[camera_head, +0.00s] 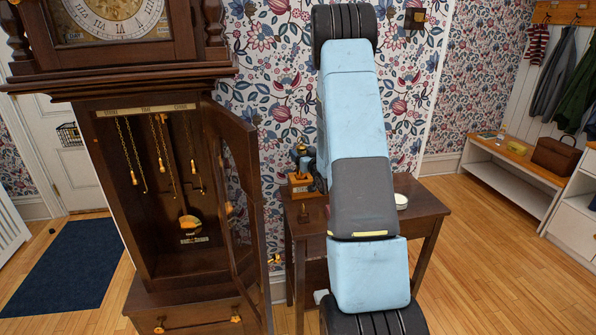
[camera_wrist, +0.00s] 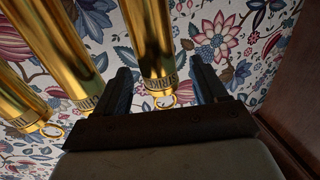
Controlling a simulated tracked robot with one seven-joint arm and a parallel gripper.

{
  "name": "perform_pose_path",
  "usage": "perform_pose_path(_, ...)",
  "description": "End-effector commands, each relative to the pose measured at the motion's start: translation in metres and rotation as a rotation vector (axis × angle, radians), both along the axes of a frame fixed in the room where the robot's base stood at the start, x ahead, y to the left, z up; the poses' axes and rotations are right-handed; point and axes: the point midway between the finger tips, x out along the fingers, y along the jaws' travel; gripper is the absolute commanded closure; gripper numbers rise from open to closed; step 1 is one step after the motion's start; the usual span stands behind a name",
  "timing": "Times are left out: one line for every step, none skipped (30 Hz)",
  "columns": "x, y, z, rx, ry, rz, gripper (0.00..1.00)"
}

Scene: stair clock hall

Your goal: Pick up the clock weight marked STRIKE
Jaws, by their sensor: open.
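In the wrist view the brass cylinder marked STRIKE (camera_wrist: 152,45) runs down from the top edge, with its dark lettered band and a ring at its lower end. My gripper (camera_wrist: 161,68) is open, with one dark finger on each side of this weight. I cannot tell whether either finger touches it. A second brass weight (camera_wrist: 62,45) stands just left of the left finger, its lettering partly hidden. A third brass weight (camera_wrist: 22,100) shows at the far left. In the head view my arm crosses the middle, and I cannot make out the weights there.
The tall clock case (camera_head: 105,200) stands open at left, with hooked chains (camera_head: 162,150) inside and its door (camera_head: 240,190) swung toward the table. A dark wooden table (camera_head: 430,208) stands behind my arm, holding a small wooden stand (camera_head: 303,186) and a white dish (camera_head: 401,201). Floor at right is clear.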

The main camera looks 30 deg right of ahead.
Motion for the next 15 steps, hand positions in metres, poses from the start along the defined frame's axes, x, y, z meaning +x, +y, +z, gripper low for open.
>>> perform_pose_path(0.008, 0.0, 0.0, -0.001, -0.002, 0.002, 0.29)
perform_pose_path(0.013, 0.0, 0.0, -0.001, -0.002, 0.002, 0.29)
perform_pose_path(0.018, -0.001, 0.0, -0.001, -0.002, 0.001, 0.29)
perform_pose_path(0.022, -0.002, -0.001, -0.001, -0.001, 0.001, 0.29)
perform_pose_path(0.026, -0.002, -0.001, -0.001, -0.001, 0.001, 0.29)
perform_pose_path(0.03, -0.003, -0.001, 0.0, -0.002, 0.001, 0.29)
perform_pose_path(0.033, -0.003, -0.001, 0.0, -0.001, 0.001, 0.29)
perform_pose_path(0.035, -0.003, -0.001, 0.0, -0.001, 0.001, 0.29)
perform_pose_path(0.038, -0.003, 0.0, 0.0, -0.001, 0.0, 0.29)
perform_pose_path(0.039, -0.003, 0.0, 0.0, -0.001, 0.0, 0.29)
perform_pose_path(0.04, -0.003, 0.0, 0.0, -0.001, 0.0, 0.29)
perform_pose_path(0.04, -0.003, 0.0, 0.0, -0.001, 0.0, 0.29)
perform_pose_path(0.04, -0.003, 0.0, 0.0, -0.001, 0.0, 0.29)
perform_pose_path(0.04, -0.003, 0.0, 0.0, -0.001, 0.0, 0.29)
perform_pose_path(0.04, -0.003, 0.0, 0.0, -0.001, 0.0, 0.29)
